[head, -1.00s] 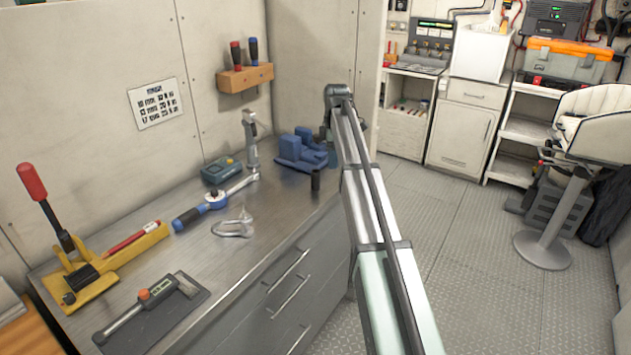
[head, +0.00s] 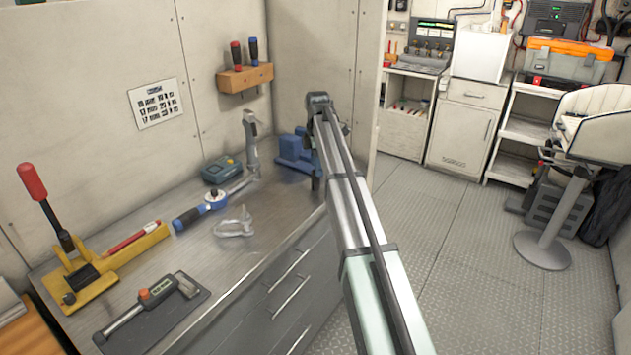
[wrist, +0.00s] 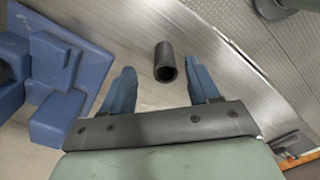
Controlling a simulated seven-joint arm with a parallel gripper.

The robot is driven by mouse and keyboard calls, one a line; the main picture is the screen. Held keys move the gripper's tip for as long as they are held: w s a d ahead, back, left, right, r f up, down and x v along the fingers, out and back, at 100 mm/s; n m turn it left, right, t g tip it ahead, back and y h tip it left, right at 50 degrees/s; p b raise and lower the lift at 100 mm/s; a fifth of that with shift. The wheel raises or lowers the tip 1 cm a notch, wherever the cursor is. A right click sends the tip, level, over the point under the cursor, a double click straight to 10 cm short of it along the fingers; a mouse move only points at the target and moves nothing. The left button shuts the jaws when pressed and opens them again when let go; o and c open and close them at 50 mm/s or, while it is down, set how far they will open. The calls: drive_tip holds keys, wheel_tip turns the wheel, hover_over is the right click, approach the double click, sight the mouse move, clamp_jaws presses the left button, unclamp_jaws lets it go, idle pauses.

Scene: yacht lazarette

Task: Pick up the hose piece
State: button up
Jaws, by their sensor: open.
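The hose piece (wrist: 166,58) is a short black tube on the metal bench top in the wrist view. Its open end faces the camera. My gripper (wrist: 162,78) is open, with its two blue fingers spread. The hose piece shows in the gap between the fingertips, nearer the right finger, and partly beyond them. Nothing is held. I cannot tell how high the fingertips are above the bench. In the head view my arm reaches over the bench's right end and hides the hose piece.
A blue vise-like block (wrist: 60,75) is close to the left finger. The bench edge (wrist: 235,50) runs along the right in the wrist view. A shackle (head: 234,224), a torque wrench (head: 215,199) and a grey-teal box (head: 222,169) lie left of my arm.

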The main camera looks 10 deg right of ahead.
sight(316, 180)
drive_tip(key=shift+s+a+f, duration=0.1)
drive_tip(key=shift+s+f, duration=0.05)
drive_tip(key=shift+f, duration=1.25)
drive_tip(key=shift+s+a+f, duration=0.1)
drive_tip(key=shift+s+f, duration=0.05)
drive_tip(key=shift+f, duration=1.2)
drive_tip(key=shift+c, duration=0.2)
drive_tip(key=c, duration=1.1)
